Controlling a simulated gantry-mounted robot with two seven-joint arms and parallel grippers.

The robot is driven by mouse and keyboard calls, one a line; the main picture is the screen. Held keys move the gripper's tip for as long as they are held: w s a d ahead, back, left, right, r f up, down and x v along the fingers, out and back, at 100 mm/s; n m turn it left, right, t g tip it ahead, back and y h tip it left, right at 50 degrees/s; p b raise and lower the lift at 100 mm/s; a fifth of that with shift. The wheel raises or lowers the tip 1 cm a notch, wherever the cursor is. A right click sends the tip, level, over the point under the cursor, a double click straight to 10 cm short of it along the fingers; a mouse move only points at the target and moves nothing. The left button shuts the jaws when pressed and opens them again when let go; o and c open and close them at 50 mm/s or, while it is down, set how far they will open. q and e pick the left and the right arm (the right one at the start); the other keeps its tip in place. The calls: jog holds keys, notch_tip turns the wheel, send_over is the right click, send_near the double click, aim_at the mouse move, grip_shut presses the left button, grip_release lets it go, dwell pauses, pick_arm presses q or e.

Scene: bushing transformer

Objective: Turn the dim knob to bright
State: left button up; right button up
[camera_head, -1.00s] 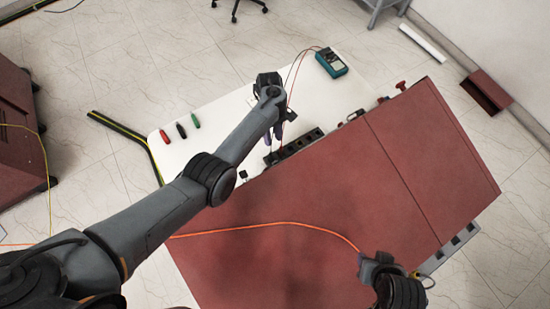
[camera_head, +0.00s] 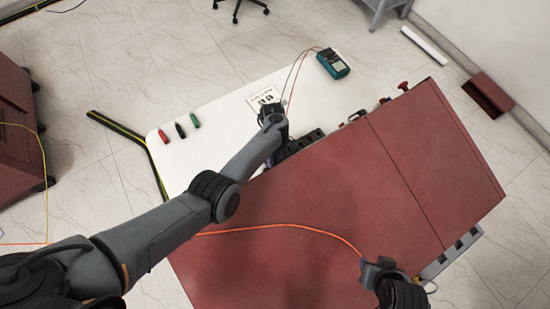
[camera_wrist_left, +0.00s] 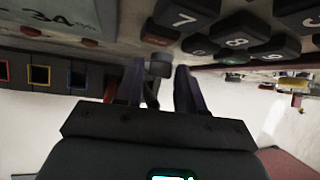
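A small dark knob (camera_wrist_left: 160,64) sits on the panel face in the left wrist view, between my left gripper's (camera_wrist_left: 159,80) two fingertips. The fingers stand apart with light gaps beside the knob's stem; I cannot tell whether either touches it. No brightness marking is readable.
Dark number keys (camera_wrist_left: 237,32) and framed sockets (camera_wrist_left: 39,74) flank the knob. On the white table (camera_head: 225,115) lie a teal multimeter (camera_head: 333,64), a printed card (camera_head: 264,98) and several coloured clips (camera_head: 180,130). An orange cable (camera_head: 280,227) crosses the cabinet.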

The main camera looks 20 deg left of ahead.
pick_arm(q)
jog(key=shift+c, duration=0.3)
grip_shut()
pick_arm(e)
jog(key=shift+a, duration=0.15)
pick_arm(q)
jog(key=shift+s+r+p, duration=0.1)
jog(key=shift+r+p, duration=0.1)
jog(key=shift+p, duration=0.3)
pick_arm(e)
jog(key=shift+r, duration=0.45)
pick_arm(q)
jog(key=t+h+p, duration=0.1)
jog(key=p, duration=0.1)
jog(key=m+t+p, duration=0.1)
jog(key=p, duration=0.2)
jog(key=shift+s+a+r+t+h, duration=0.15)
jog(key=shift+s+t+h, duration=0.15)
jog(key=shift+h, duration=0.1)
jog(key=shift+a+f+m+t+h+p, duration=0.15)
jog(key=shift+f+m+t+h+p, duration=0.15)
jog(key=shift+m+t+h+p, duration=0.3)
pick_arm(e)
notch_tip(320, 180, up, 6)
pick_arm(q)
jog(key=shift+o, duration=0.3)
grip_release()
